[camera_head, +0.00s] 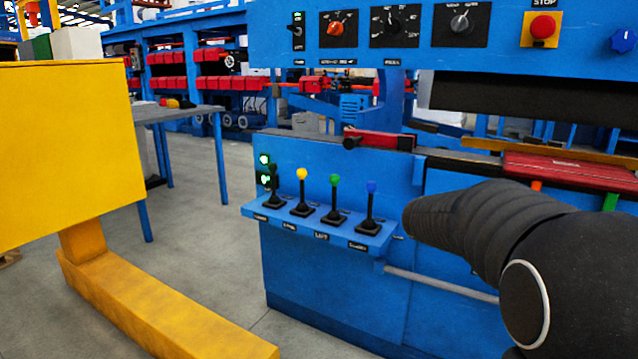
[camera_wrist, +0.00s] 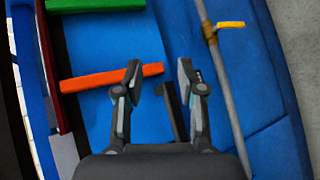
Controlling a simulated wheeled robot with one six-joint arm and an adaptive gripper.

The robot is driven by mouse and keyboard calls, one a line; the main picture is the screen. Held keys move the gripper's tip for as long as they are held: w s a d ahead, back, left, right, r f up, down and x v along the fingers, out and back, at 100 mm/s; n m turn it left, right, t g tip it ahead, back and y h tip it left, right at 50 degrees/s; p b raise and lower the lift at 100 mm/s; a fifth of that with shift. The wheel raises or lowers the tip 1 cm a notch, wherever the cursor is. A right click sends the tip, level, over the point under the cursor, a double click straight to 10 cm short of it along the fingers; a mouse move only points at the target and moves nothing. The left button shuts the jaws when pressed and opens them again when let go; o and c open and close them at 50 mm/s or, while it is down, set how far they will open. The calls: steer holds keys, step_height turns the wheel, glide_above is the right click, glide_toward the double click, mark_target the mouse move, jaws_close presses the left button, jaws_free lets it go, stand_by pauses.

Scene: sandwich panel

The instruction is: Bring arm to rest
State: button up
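My arm (camera_head: 500,235) reaches in from the right in the head view, a black ribbed sleeve in front of the blue machine (camera_head: 330,265). My gripper is not visible there. In the wrist view my gripper (camera_wrist: 159,78) shows its two fingers apart, with nothing held between them. An orange bar (camera_wrist: 112,77) lies beyond the left finger, partly covered by it. A green bar (camera_wrist: 82,5) is at the top left. The gripper faces the machine's blue surface.
A shelf with several levers (camera_head: 335,200) juts from the machine. Above are a knob panel and red stop button (camera_head: 543,26). A yellow box and post (camera_head: 80,150) stand at left. A grey pipe with a yellow valve handle (camera_wrist: 231,24) runs right of the fingers. Floor is clear between.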

steer(key=s+a+f+m+y+p, duration=0.1)
steer(key=s+a+f+y+p, duration=0.15)
steer(key=s+a+y, duration=0.4)
steer(key=s+a+f+m+y+p, duration=0.1)
steer(key=s+a+f+y, duration=0.2)
steer(key=s+a, duration=0.65)
steer(key=s+a+r+m+t+y+p, duration=0.1)
steer(key=s+a+r+t+y+p, duration=0.2)
steer(key=s+a+r, duration=0.3)
steer(key=shift+s+a+r+p, duration=0.3)
steer(key=shift+s+a+p, duration=0.6)
steer(key=shift+s, duration=1.05)
